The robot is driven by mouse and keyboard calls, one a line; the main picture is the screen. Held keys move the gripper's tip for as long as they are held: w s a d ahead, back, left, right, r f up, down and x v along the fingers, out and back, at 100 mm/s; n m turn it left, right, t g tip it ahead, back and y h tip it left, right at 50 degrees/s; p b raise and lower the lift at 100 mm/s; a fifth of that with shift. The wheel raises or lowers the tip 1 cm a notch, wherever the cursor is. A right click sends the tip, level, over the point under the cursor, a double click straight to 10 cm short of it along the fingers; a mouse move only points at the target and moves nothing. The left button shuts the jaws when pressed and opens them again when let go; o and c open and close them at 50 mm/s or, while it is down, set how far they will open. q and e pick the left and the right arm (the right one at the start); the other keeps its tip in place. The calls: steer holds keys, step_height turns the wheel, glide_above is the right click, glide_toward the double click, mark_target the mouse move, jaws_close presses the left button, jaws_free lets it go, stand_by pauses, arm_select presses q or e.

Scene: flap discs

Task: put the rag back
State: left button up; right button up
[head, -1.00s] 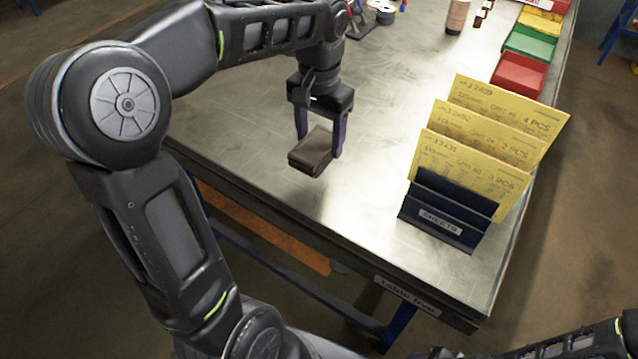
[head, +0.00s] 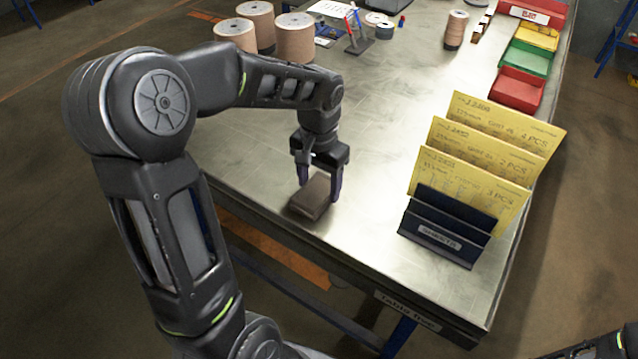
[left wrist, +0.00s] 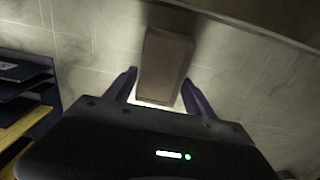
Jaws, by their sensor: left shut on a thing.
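The rag (head: 312,196) is a folded dark brown block near the front left edge of the metal table. My left gripper (head: 319,187) points down and is shut on it, one finger at each side. The rag rests on the table or just above it; I cannot tell which. In the left wrist view the rag (left wrist: 164,65) extends out between the two fingers of my left gripper (left wrist: 159,80). Of my right arm only a piece shows at the lower right corner; its gripper is out of view.
A black holder (head: 440,236) with several yellow cards stands right of the rag. Red, green and yellow bins (head: 521,91) line the right edge. The table around the rag is clear.

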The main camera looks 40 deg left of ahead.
mark_target(319, 186)
arm_select(q)
steer(key=shift+f, duration=0.35)
steer(key=shift+f, duration=0.15)
steer(key=o, duration=1.3)
steer(key=shift+r, duration=0.6)
step_height(319, 186, up, 11)
steer(key=shift+r, duration=0.1)
